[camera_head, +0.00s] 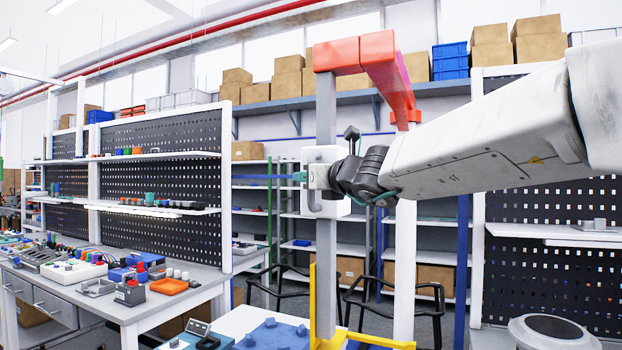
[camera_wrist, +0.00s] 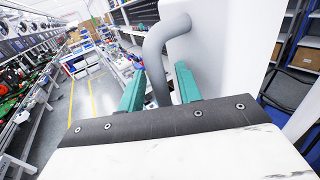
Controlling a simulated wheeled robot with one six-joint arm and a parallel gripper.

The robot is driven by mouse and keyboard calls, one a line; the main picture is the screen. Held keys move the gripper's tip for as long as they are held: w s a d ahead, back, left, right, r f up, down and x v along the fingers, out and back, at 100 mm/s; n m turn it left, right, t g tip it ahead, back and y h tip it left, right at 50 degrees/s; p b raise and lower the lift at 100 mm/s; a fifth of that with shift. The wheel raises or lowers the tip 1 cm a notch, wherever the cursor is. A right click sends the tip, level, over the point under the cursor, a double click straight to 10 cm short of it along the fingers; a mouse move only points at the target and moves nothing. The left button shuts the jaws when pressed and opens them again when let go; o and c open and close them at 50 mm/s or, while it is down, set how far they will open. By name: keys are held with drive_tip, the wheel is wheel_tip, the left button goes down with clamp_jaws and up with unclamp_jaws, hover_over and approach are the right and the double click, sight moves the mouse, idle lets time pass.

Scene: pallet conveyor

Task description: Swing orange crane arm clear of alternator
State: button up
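The orange crane arm (camera_head: 345,56) sits atop a grey post (camera_head: 326,115), one beam running toward the right. A white box (camera_head: 342,202) with a grey tubular handle (camera_head: 312,203) is on the post. In the wrist view, the handle (camera_wrist: 156,75) passes between the teal fingers of my gripper (camera_wrist: 158,68), with a narrow gap seeming to show on each side. My gripper appears open around it. In the head view, my gripper (camera_head: 301,176) is at the box, partly hidden by it. I cannot make out the alternator in either view.
A workbench (camera_head: 130,310) with small parts and an orange tray (camera_head: 169,286) stands at the left. A yellow frame (camera_head: 323,320) surrounds the post's foot. In the wrist view, a conveyor line (camera_wrist: 32,100) runs along the left beside open floor (camera_wrist: 85,100).

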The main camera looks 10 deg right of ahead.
drive_tip(key=shift+s, duration=0.1)
drive_tip(key=v, duration=0.7)
drive_tip(key=shift+s+d, duration=0.15)
drive_tip(key=shift+s, duration=0.15)
drive_tip(key=s+a+f+n+g+y, duration=0.15)
drive_tip(key=s+f+n+g, duration=0.35)
drive_tip(key=s+f+n, duration=0.5)
drive_tip(key=s+a+f+n+g, duration=0.2)
drive_tip(key=s+f+n+g, duration=0.3)
drive_tip(key=f+n, duration=0.5)
drive_tip(key=s+d+f+n+g+h, duration=0.2)
drive_tip(key=s+d+f+n+h, duration=0.2)
drive_tip(key=s+d, duration=0.4)
drive_tip(key=s+d+f+n+g+h, duration=0.3)
drive_tip(key=s+d+f+n+h, duration=0.2)
drive_tip(key=s, duration=0.6)
wheel_tip(320, 180, down, 4)
drive_tip(key=d+n, duration=0.2)
drive_tip(key=shift+s+d, duration=0.2)
drive_tip(key=shift+d, duration=0.2)
